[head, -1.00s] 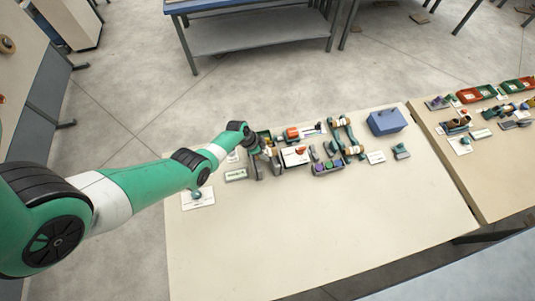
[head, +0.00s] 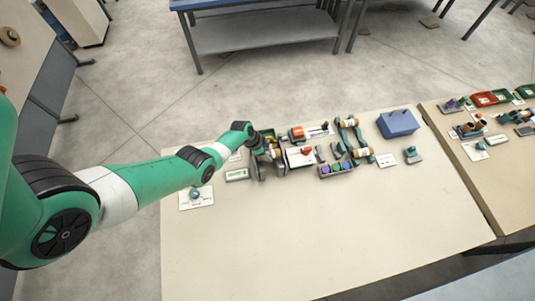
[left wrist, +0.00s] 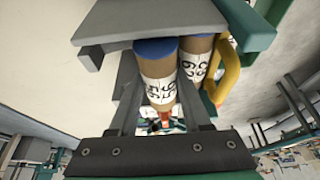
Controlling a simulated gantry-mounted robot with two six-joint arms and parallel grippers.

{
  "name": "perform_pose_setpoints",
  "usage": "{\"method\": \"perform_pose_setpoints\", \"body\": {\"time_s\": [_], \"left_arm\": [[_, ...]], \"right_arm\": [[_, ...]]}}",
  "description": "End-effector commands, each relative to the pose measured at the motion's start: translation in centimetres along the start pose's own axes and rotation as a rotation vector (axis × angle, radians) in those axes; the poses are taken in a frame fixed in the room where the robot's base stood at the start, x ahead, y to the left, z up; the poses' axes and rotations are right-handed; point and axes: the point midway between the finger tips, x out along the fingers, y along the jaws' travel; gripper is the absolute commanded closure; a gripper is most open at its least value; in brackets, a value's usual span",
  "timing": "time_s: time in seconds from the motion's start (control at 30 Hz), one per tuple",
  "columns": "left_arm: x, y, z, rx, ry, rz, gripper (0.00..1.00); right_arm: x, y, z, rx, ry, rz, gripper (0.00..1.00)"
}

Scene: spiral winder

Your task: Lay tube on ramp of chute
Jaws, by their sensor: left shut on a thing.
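My left gripper (head: 260,152) is at the grey stand (head: 259,172) at the back left of the table, small in the head view. In the left wrist view my left gripper (left wrist: 160,112) is shut on a brown tube (left wrist: 157,72) with a blue end and a white numbered label. A second similar tube (left wrist: 196,62) lies close beside it on the right. A grey sloping panel (left wrist: 140,20) is just beyond the tube ends; I cannot tell for certain whether it is the chute's ramp, or whether the held tube touches it. My right gripper is not in view.
To the right stand a teal frame with tubes (head: 352,138), a grey tray with coloured pieces (head: 337,169) and a blue box (head: 398,124). White cards lie around them. The table's front (head: 310,240) is clear. A yellow curved part (left wrist: 229,70) is beside the second tube.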

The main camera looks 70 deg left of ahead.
Motion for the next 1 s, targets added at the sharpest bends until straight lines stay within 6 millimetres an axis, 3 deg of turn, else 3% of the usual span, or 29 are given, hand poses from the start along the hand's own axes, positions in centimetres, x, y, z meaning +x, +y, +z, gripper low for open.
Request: {"method": "perform_pose_setpoints", "body": {"time_s": [0.3,0.33,0.5,0.8,1.0], "left_arm": [[0.7,0.0,0.4,0.000,-0.002,-0.001,1.00],[0.7,0.0,0.4,0.000,-0.002,-0.001,0.49],[0.7,0.0,0.4,0.000,-0.002,-0.002,0.22],[0.4,-0.2,0.3,0.000,-0.001,-0.007,0.22],[-1.8,-0.2,-0.7,0.002,0.000,-0.008,0.22]], "right_arm": [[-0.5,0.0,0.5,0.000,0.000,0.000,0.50],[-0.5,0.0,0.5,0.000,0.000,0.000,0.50],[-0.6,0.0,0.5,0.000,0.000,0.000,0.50],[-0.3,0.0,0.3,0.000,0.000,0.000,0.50],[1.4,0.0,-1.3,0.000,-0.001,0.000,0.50]]}}
